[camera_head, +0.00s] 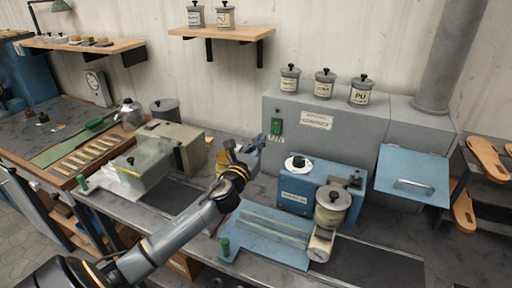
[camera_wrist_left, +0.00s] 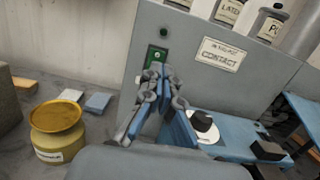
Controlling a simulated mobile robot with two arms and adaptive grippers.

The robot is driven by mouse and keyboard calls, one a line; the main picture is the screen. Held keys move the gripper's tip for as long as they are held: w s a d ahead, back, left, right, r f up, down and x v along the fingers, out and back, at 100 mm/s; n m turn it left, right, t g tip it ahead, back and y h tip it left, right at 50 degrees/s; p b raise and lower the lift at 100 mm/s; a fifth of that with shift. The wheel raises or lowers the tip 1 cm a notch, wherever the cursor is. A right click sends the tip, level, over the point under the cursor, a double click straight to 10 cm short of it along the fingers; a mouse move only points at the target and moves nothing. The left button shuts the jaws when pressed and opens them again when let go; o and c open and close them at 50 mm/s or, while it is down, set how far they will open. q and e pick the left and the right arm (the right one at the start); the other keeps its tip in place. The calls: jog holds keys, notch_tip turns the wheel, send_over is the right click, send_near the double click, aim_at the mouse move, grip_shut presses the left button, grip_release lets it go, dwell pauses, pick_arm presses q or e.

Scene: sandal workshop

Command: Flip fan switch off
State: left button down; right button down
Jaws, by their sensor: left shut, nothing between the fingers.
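The green fan switch (camera_head: 277,127) is on the front of the grey cabinet (camera_head: 350,124), left of the CONTACT label. It also shows in the left wrist view (camera_wrist_left: 156,55), where my fingers cover its lower part. My left gripper (camera_head: 260,139) is shut and empty, with its tips just in front of and below the switch. In the left wrist view the left gripper (camera_wrist_left: 161,72) overlaps the lower edge of the switch plate. I cannot tell whether the tips touch it. The switch's position is too small to tell. My right gripper is not in view.
A blue machine (camera_head: 312,188) with a dial and a pot (camera_head: 332,206) stands right of the gripper. A yellow jar (camera_wrist_left: 57,130) is at the left. Several labelled cans stand on the cabinet top. A blue flap (camera_head: 412,174) juts out at the right.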

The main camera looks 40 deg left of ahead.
pick_arm(q)
jog(key=s, duration=0.2)
jog(key=shift+s+d+r, duration=0.3)
jog(key=shift+s+d, duration=0.05)
jog(key=shift+d, duration=0.05)
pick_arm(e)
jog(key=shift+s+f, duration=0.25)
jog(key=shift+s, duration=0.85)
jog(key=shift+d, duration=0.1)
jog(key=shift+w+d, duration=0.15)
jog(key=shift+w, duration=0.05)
